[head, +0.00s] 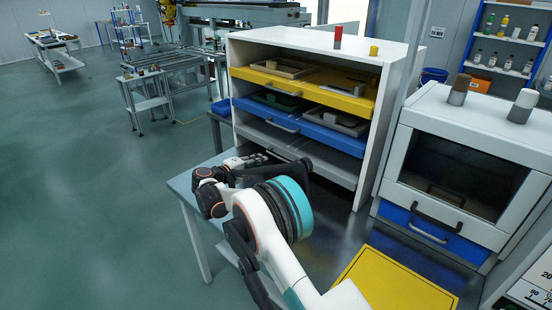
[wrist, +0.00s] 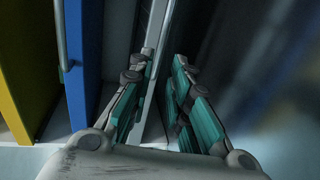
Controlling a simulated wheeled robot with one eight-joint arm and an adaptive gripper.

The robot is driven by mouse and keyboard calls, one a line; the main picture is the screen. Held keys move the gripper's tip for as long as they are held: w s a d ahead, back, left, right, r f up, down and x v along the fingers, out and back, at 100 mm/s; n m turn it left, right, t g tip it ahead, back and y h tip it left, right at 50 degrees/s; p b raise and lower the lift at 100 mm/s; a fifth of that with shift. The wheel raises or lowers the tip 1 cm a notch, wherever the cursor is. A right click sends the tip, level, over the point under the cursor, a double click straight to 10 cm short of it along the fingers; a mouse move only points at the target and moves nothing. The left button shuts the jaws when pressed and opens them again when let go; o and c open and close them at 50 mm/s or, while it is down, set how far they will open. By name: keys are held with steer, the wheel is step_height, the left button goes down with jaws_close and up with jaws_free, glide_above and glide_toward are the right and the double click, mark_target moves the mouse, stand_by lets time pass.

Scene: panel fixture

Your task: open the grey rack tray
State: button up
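The grey rack tray (head: 325,163) is the lowest of the rack's trays, below the blue one. It looks pushed in, and its handle is hidden behind my gripper and arm in the head view. My gripper (head: 262,160) is at the left part of its front. In the wrist view, my gripper (wrist: 160,105) has its two teal-padded fingers apart. A thin light-grey bar or edge (wrist: 152,45) of the grey tray runs between them, nearer the left finger. I cannot tell whether either finger touches it.
The yellow tray (head: 300,87) and blue tray (head: 340,143) sit above, with handles. A white cabinet (head: 395,185) with a dark window stands right of the rack. A yellow mat (head: 395,285) lies on the bench. Open floor lies left.

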mark_target(276, 156)
steer(key=b+x, duration=0.2)
steer(key=x, duration=0.8)
steer(key=shift+w+d+b, duration=0.15)
steer(key=shift+b, duration=0.15)
steer(key=shift+c, duration=0.6)
jaws_close()
